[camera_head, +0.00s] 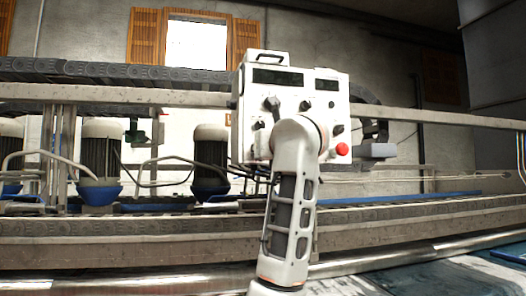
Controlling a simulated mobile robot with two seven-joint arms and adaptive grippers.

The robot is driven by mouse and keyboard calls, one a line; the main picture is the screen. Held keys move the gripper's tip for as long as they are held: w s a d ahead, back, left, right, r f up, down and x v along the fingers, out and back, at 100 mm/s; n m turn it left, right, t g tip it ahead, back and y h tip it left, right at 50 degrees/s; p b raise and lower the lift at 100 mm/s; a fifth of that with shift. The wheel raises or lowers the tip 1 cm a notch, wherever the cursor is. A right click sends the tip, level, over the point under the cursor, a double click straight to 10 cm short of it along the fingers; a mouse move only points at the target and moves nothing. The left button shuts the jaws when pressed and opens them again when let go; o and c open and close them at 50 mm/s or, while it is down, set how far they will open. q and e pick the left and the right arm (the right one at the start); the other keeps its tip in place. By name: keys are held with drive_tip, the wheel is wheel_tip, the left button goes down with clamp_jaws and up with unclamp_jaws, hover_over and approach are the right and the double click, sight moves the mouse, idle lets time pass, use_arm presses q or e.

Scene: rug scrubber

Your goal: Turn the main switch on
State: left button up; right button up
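A white control box (316,84) stands in the middle of the view, with two dark display strips near its top. A large dark knob (272,103) and several smaller dark knobs sit on its front, with a red round button (342,149) at the lower right. No label is readable, so I cannot tell which control is the main switch. One of my arms rises from the bottom middle and covers the lower middle of the panel. Neither gripper can be made out; that arm's end is hidden behind its own link.
A long metal rail (440,116) runs across behind and beside the box. Motors with blue bases (98,195) stand at the left, with loose cables. A grey block (377,151) sits right of the box. A shuttered window (196,44) is in the back wall.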

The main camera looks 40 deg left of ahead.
use_arm(q)
drive_tip(key=m+p, duration=1.5)
drive_tip(key=p, duration=0.1)
drive_tip(key=shift+m, duration=0.4)
use_arm(e)
wheel_tip(320, 180, up, 12)
drive_tip(key=shift+s+d+r+m, duration=0.25)
drive_tip(key=shift+d+m, duration=0.05)
drive_tip(key=shift+m, duration=0.1)
